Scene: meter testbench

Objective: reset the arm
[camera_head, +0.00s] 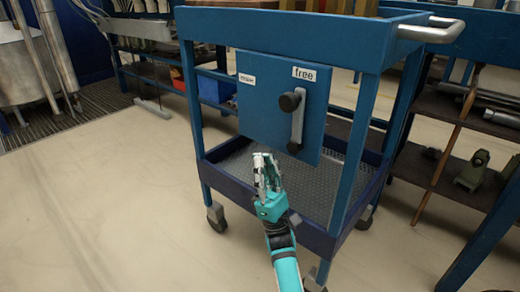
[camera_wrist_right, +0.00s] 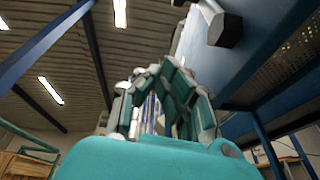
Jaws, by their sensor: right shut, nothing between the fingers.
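My right gripper (camera_head: 265,160) is shut and empty, pointing up in front of the blue cart, below and left of the lever. The wrist view shows its fingers (camera_wrist_right: 165,70) drawn together, with the panel to their right. The lever hangs roughly upright below the "free" label (camera_head: 304,74). A second label (camera_head: 247,79), too small to read, is at the panel's left. My gripper appears apart from the lever. My left gripper is not in view.
The blue cart (camera_head: 358,150) stands on casters, with a mesh lower shelf (camera_head: 325,185) and a grey push handle (camera_head: 432,32) at top right. Shelves with metal parts (camera_head: 475,170) stand at the right. The floor at left (camera_head: 100,210) is clear.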

